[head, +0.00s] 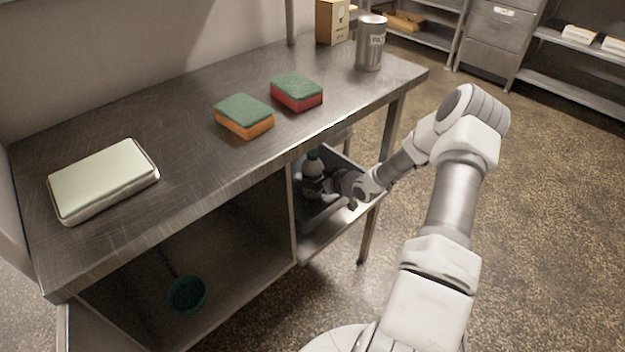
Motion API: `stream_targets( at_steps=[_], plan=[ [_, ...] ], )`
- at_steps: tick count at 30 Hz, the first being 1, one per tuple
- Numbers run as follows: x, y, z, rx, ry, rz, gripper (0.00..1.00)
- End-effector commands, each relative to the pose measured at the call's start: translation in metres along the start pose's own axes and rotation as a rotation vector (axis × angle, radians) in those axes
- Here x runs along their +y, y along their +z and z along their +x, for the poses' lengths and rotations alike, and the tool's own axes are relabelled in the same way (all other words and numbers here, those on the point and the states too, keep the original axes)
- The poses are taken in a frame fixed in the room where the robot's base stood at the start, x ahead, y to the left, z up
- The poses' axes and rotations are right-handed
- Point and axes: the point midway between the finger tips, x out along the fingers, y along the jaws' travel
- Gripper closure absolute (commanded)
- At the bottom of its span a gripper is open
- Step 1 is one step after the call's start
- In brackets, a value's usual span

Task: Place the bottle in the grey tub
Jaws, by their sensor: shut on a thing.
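The bottle (312,184) is pale with a dark green cap and stands roughly upright in the right-hand compartment under the steel table. My gripper (330,184) reaches in from the right and is shut on the bottle's side. The fingertips are small and partly hidden against the bottle. A grey tub (325,217) appears to lie just below the bottle and my gripper, with its light rim showing. Its inside is mostly hidden, and I cannot tell whether the bottle touches it.
Above is the steel tabletop (190,165), with an orange sponge (244,122), a red sponge (297,97), a scale (103,181) and a metal canister (370,45). A divider (292,215) borders the compartment on the left. A green strainer (187,294) is in the left compartment. Open floor lies right.

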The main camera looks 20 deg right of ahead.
Motion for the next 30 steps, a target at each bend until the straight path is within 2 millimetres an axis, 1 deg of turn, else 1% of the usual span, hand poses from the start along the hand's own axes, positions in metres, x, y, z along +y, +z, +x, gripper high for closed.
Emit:
stream_targets(
  at_steps=[1, 8, 9, 12, 19, 22, 26, 30],
  plan=[
    [0.001, -0.004, -0.001, 0.005, 0.001, -0.002, 1.00],
    [0.000, 0.000, 0.001, 0.005, 0.000, -0.002, 1.00],
    [0.000, 0.002, 0.001, 0.001, 0.000, 0.000, 0.16],
    [0.000, 0.001, 0.001, 0.001, 0.000, 0.000, 0.00],
    [0.000, 0.001, 0.000, 0.001, 0.000, 0.000, 0.00],
    [0.000, -0.004, -0.002, 0.001, 0.000, 0.000, 0.00],
    [0.001, -0.004, -0.023, 0.000, 0.002, 0.000, 0.00],
    [0.001, -0.005, -0.054, -0.001, 0.003, 0.000, 0.00]
  ],
)
